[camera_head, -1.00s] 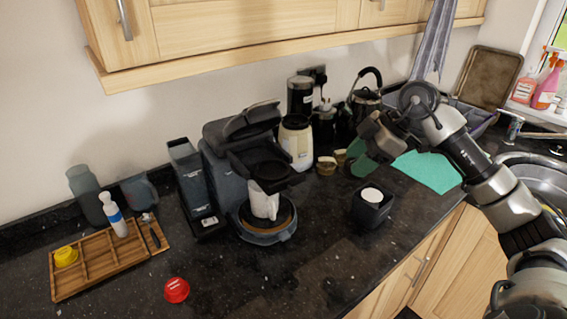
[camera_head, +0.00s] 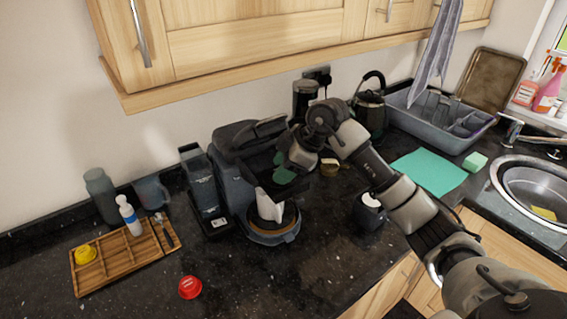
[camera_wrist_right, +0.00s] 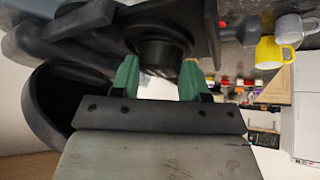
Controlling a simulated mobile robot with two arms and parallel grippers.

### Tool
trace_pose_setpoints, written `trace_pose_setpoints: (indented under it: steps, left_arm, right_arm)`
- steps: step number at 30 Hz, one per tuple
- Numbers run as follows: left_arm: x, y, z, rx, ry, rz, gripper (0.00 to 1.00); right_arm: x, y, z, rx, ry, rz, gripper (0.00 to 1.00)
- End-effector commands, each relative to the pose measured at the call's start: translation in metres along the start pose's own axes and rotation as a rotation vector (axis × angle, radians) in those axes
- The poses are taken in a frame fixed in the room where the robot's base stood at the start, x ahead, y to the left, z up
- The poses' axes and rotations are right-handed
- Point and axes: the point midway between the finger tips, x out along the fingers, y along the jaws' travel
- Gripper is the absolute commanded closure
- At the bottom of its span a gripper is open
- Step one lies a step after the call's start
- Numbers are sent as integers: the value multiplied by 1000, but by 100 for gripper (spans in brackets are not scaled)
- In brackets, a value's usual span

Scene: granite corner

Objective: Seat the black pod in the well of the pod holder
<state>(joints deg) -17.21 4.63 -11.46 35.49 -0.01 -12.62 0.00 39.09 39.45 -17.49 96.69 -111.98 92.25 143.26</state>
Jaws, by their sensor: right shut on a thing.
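The black coffee machine (camera_head: 232,178) stands on the dark counter with its lid raised. Its black pod holder shows in the wrist view as a flat dark plate (camera_wrist_right: 207,22) with a round dark shape beside my fingertips. My right gripper (camera_head: 286,168) is at the front of the machine, just below the raised lid. In the wrist view its green fingers (camera_wrist_right: 158,78) are closed on the black pod (camera_wrist_right: 160,55), against the dark plate. I cannot tell whether the pod is in the well. My left gripper is out of view.
A white cup (camera_head: 268,206) stands under the machine's head. A black container (camera_head: 370,212) stands to the right. A red pod (camera_head: 190,287) lies in front, and a wooden tray (camera_head: 120,262) lies left. The front counter is mostly clear.

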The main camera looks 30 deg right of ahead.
Motion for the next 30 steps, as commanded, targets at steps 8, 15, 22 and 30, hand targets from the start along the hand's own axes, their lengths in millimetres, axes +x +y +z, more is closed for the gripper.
trace_pose_setpoints:
  steps: [8,15,22,30]
  left_arm:
    - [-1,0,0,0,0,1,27]
    - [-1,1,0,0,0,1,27]
    - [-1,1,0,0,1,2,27]
    - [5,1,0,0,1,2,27]
  right_arm:
    - [7,-2,6,3,-9,-6,53]
    - [8,-3,7,3,-12,-10,30]
    - [10,-3,7,3,-13,-13,30]
    - [-8,-2,8,2,-11,-9,30]
